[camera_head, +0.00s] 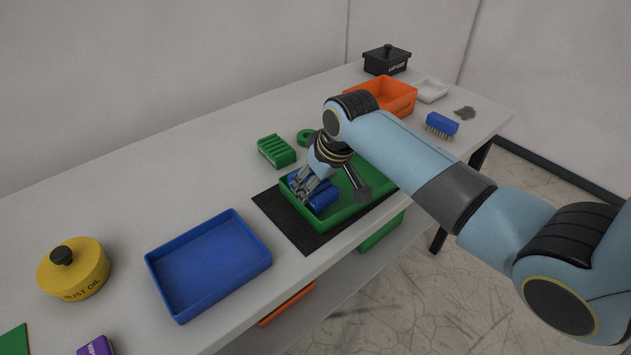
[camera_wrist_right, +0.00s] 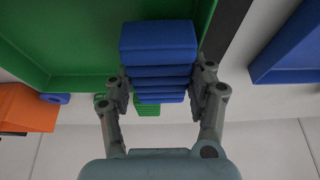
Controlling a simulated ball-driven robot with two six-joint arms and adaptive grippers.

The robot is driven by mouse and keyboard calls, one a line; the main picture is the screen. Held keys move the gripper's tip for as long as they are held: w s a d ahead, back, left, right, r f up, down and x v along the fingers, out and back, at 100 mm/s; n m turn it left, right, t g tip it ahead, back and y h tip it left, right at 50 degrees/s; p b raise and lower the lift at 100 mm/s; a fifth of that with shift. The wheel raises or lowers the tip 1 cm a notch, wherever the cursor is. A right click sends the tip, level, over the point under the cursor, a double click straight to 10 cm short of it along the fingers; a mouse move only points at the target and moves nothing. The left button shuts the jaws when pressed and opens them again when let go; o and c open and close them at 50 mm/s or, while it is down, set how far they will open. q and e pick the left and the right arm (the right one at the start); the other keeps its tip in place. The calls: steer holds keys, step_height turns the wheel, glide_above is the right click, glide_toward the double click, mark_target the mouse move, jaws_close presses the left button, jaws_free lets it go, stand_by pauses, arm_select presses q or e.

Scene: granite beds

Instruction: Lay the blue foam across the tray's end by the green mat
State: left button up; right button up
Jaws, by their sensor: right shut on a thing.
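The ribbed blue foam (camera_head: 322,196) is at the left end of the green tray (camera_head: 352,215), within its outline. My right gripper (camera_head: 306,190) is shut on it. In the right wrist view the foam (camera_wrist_right: 160,42) sits between the two fingers, with the green tray (camera_wrist_right: 60,68) behind it. I cannot tell whether the foam touches the tray floor. The tray stands on a black mat (camera_head: 283,222). A flat green piece (camera_head: 14,341), perhaps the green mat, is cut off at the lower left. My left gripper is not in view.
A blue tray (camera_head: 208,265) lies left of the black mat. A green ribbed block (camera_head: 276,151) and green ring (camera_head: 306,136) are behind the green tray. A yellow tin (camera_head: 73,270) stands left. An orange bin (camera_head: 390,96), white dish (camera_head: 432,90) and blue brush (camera_head: 441,124) are at the far right.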

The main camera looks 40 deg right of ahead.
steer(key=shift+s+f, duration=0.3)
steer(key=shift+f, duration=0.2)
steer(key=shift+c, duration=0.6)
steer(key=o, duration=0.7)
steer(key=shift+f, duration=0.15)
steer(key=shift+o, duration=1.3)
steer(key=shift+w+f, duration=0.15)
steer(key=shift+r, duration=0.2)
steer(key=shift+r, duration=0.3)
steer(key=v, duration=1.2)
steer(key=shift+w+r+p, duration=0.2)
steer(key=shift+r+p, duration=0.1)
steer(key=shift+r, duration=0.2)
